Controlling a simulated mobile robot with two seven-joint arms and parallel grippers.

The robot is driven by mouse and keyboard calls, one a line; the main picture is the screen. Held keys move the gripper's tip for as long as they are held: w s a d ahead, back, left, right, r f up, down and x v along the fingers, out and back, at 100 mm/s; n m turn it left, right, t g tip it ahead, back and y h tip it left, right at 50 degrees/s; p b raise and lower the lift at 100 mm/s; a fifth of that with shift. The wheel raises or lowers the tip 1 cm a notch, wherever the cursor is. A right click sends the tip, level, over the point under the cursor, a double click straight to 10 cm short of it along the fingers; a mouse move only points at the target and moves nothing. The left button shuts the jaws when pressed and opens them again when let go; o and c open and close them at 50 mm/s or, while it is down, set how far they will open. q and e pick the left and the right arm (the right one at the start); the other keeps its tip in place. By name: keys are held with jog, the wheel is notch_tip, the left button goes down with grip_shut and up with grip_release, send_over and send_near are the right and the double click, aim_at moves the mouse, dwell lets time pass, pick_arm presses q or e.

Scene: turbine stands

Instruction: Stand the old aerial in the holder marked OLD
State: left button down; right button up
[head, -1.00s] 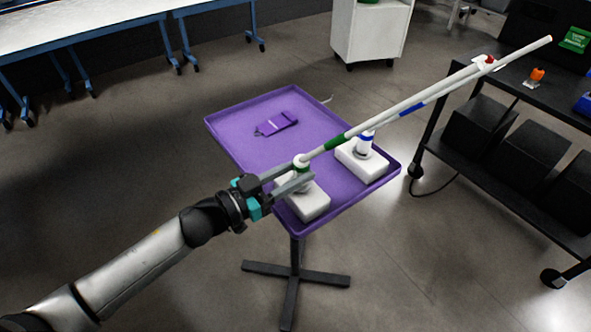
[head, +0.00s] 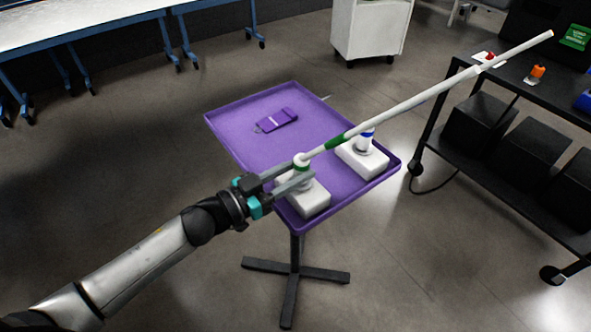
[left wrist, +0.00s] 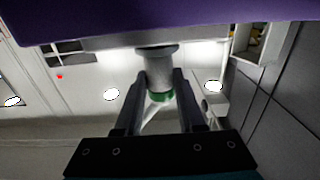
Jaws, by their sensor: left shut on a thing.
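A long white rod with a green band, apparently an aerial (head: 440,92), slants from the near white block up to the right. My left gripper (head: 302,176) is shut on the green-ringed white post of the near white block (head: 312,204); in the left wrist view, its fingers (left wrist: 160,92) flank the post (left wrist: 158,64). Whether rod and post are joined is unclear. A second white block (head: 368,160), with a blue-ringed post (head: 366,136), stands behind to the right. I cannot read an OLD mark anywhere. My right gripper is not in view.
The purple tray (head: 225,125) on a black stand holds both blocks and a flat purple item (head: 278,121). A black cart (head: 512,80) on the right carries a white piece with a red part (head: 487,58), an orange item (head: 538,73) and a green sign (head: 576,38).

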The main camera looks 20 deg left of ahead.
pick_arm(q)
jog(key=shift+s+f, duration=0.2)
jog(key=shift+f, duration=0.4)
jog(key=c, duration=0.9)
grip_release()
jog(key=shift+f, duration=0.1)
jog(key=o, duration=0.6)
jog(key=shift+w+r, duration=0.15)
jog(key=shift+r, duration=0.15)
jog(key=p+v, duration=0.2)
jog(key=v, duration=0.4)
jog(key=shift+s+a, duration=0.25)
jog(key=shift+a, duration=0.05)
